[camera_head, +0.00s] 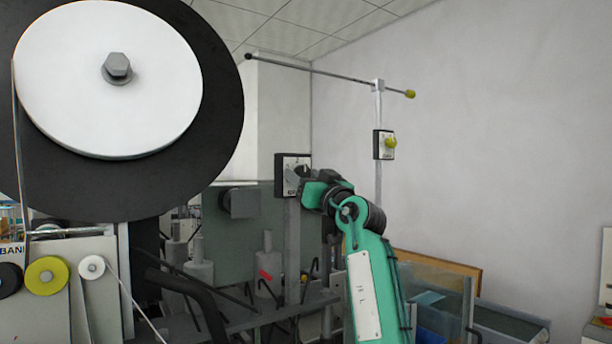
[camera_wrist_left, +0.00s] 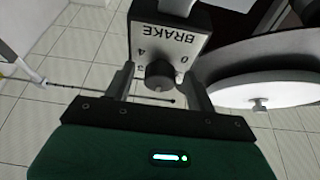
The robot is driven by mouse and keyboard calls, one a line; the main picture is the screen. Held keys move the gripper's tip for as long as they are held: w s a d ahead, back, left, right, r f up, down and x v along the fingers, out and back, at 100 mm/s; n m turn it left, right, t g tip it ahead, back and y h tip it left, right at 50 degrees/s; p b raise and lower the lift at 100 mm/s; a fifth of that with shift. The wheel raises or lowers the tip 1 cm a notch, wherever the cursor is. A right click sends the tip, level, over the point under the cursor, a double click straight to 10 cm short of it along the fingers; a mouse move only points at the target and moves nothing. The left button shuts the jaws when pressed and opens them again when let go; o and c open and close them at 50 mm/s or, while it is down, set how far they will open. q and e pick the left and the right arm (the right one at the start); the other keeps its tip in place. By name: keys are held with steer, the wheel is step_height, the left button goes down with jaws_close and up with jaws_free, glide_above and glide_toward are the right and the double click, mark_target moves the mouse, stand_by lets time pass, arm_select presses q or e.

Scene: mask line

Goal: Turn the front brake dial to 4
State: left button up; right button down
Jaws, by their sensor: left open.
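The front brake dial box (camera_head: 284,176) is a grey box with a white face on a grey post, just left of my left gripper (camera_head: 306,182) in the head view. In the left wrist view, the box face (camera_wrist_left: 175,40) reads BRAKE, upside down, with 4 and 0 among its marks. Its dark round knob (camera_wrist_left: 159,75) lies between the two fingers of my left gripper (camera_wrist_left: 161,80). The jaws are open, with a finger on each side of the knob and gaps visible. Which mark the knob points to cannot be told. My right gripper is not in view.
A large black and white reel (camera_head: 60,60) fills the upper left; it also shows in the left wrist view (camera_wrist_left: 270,75). A second box with a yellow knob (camera_head: 391,143) is on a pole behind. Grey rollers (camera_head: 199,270) and rods stand below the dial.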

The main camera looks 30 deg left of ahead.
arm_select(q)
steer(key=shift+c, duration=0.3)
steer(key=c, duration=0.9)
steer(key=shift+c, duration=0.2)
